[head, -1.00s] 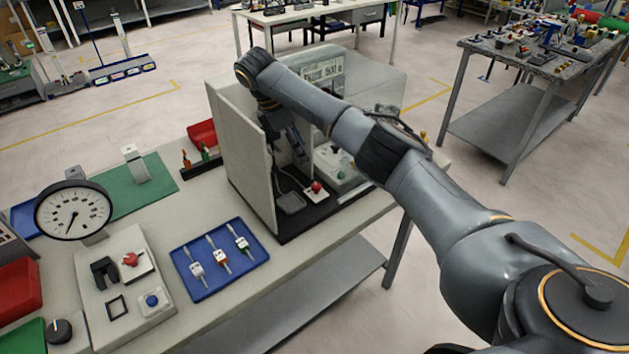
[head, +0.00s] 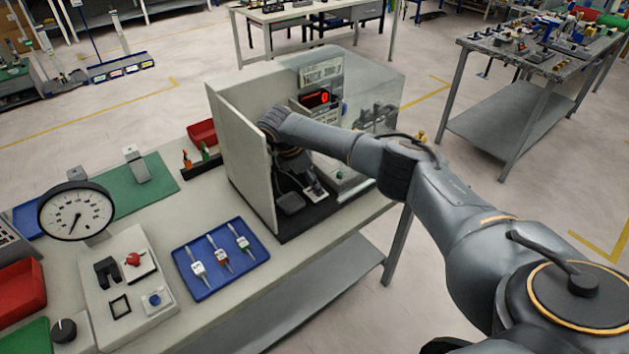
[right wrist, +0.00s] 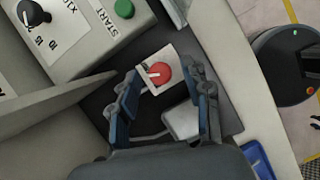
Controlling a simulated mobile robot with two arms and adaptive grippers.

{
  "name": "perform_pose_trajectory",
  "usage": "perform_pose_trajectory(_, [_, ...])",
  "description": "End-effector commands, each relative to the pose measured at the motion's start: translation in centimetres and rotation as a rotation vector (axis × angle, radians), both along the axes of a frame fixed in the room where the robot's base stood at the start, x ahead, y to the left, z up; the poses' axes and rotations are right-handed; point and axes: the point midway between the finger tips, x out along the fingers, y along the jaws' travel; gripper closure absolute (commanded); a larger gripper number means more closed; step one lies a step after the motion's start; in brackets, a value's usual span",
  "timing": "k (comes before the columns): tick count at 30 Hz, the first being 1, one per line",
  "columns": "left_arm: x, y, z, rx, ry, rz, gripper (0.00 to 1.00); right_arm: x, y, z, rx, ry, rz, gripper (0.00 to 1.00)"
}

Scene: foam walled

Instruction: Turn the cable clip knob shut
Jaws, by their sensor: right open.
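The cable clip knob (right wrist: 161,73) is red with a white pointer and sits on a small white plate (right wrist: 147,85). In the right wrist view it lies between the fingertips of my right gripper (right wrist: 168,84), with gaps on both sides. The gripper is open and holds nothing. In the head view my right gripper (head: 309,186) is low inside the walled booth, above the dark base, and hides the knob. A thin cable and a grey pad (right wrist: 183,121) lie beside the plate. My left gripper is not in view.
The grey booth wall (head: 248,150) stands close to my right arm. A control box with a green START button (right wrist: 124,9) and a black dial (right wrist: 31,12) is nearby. A blue tray (head: 207,283) and another red knob (head: 133,259) are on the bench at left.

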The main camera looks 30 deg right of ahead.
Motion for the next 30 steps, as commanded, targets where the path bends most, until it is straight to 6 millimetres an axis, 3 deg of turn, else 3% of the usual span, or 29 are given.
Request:
perform_pose_trajectory(13, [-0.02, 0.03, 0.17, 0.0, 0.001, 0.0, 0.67, -0.08, -0.43, -1.19, 0.0, -0.002, 0.001, 0.52])
perform_pose_trajectory(21, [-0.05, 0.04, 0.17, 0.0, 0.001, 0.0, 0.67, -0.07, -0.43, -1.16, 0.0, -0.002, 0.001, 1.0])
perform_pose_trajectory(26, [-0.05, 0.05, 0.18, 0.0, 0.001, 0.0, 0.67, -0.01, -0.37, -1.13, 0.001, -0.002, -0.022, 1.0])
perform_pose_trajectory(30, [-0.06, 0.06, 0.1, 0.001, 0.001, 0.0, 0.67, 0.07, -0.37, -1.22, 0.003, -0.002, -0.144, 1.0])
